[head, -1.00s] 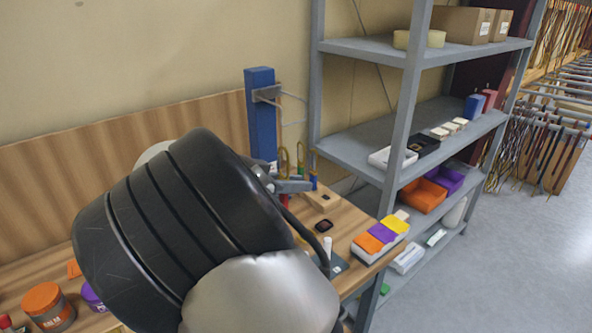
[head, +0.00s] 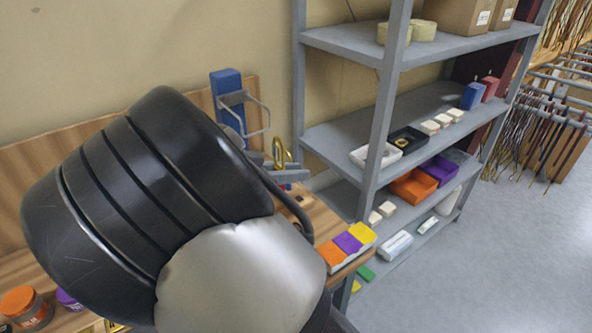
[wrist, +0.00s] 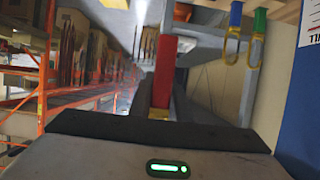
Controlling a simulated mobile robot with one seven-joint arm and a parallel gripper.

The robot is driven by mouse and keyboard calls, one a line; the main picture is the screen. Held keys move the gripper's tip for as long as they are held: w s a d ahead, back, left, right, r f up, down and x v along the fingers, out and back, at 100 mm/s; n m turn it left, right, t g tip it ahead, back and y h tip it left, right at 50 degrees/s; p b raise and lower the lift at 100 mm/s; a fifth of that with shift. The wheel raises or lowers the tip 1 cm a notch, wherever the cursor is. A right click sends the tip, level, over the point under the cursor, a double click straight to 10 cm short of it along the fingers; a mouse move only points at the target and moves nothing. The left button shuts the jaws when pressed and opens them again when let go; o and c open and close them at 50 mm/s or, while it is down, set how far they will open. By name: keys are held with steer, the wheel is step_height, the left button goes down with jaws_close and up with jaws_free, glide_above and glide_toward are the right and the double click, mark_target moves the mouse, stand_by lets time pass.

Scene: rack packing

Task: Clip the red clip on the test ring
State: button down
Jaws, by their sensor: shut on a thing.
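My gripper (head: 287,176) is shut on the red clip (wrist: 165,72), whose red body points away from the palm in the wrist view. In the head view my black and silver arm hides most of the gripper and the red clip. A blue post (head: 227,88) carries a grey wire loop (head: 257,108), which looks like the test ring. The gripper is below and right of this loop, apart from it in the picture. A gold hook (head: 280,152) shows just above the fingers; I cannot tell which clip it belongs to.
In the wrist view a blue clip (wrist: 236,14) and a green clip (wrist: 259,20) with gold hooks hang at the upper right, near a blue surface (wrist: 304,115). A grey shelf unit (head: 375,120) stands right of the bench. Coloured boxes (head: 348,243) sit at the bench edge.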

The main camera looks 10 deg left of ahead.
steer(key=w+a, duration=0.4)
steer(key=shift+a+p, duration=0.35)
steer(key=shift+p, duration=0.1)
steer(key=shift+w+b, duration=0.1)
steer(key=shift+b, duration=0.55)
stand_by(0.8)
steer(key=shift+w+a+b, duration=0.85)
steer(key=shift+a, duration=0.2)
stand_by(1.5)
steer(key=shift+a+f+b, duration=0.1)
steer(key=shift+f+b, duration=0.75)
steer(key=shift+b, duration=0.2)
steer(key=shift+f+b, duration=0.25)
steer(key=shift+b, duration=0.55)
stand_by(0.6)
stand_by(0.5)
